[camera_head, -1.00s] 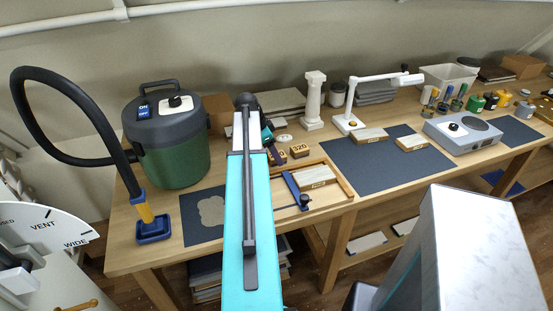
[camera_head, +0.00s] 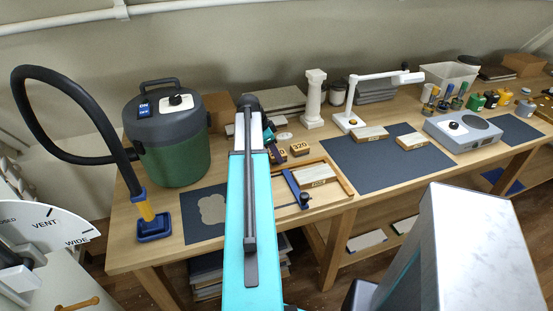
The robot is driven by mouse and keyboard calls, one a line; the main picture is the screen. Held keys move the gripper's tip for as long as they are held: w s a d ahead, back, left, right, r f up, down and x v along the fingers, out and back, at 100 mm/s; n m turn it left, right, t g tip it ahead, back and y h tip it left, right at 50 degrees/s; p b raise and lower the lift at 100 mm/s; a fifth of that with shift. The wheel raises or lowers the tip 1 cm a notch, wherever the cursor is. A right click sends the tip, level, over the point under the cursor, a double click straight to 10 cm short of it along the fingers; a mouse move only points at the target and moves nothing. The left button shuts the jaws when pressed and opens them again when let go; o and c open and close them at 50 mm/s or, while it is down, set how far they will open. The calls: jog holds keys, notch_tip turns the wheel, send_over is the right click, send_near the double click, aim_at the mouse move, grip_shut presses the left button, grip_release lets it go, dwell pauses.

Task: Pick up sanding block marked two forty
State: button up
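Two small wooden blocks with dark faces stand on the workbench just right of my arm. One is marked "320" (camera_head: 299,149). The other block (camera_head: 279,156) is partly hidden by my arm, and only a "0" of its marking shows, so I cannot tell whether it reads two forty. My arm stretches over the bench beside them. The end of my arm (camera_head: 252,108) is near the back of the bench, behind the blocks.
A wooden tray (camera_head: 345,182) with a pale board and a blue bar lies right of my arm. A green vacuum canister (camera_head: 175,158) stands at left. A white column (camera_head: 314,98) and lamp (camera_head: 350,121) stand behind. The dark mat (camera_head: 375,177) has free room.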

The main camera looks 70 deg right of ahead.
jog(key=shift+c, duration=0.6)
jog(key=shift+r, duration=0.1)
notch_tip(320, 180, up, 10)
jog(key=b, duration=0.2)
dwell(0.7)
jog(key=o, duration=0.3)
jog(key=shift+c, duration=0.8)
jog(key=shift+w, duration=0.15)
jog(key=shift+w+a, duration=0.1)
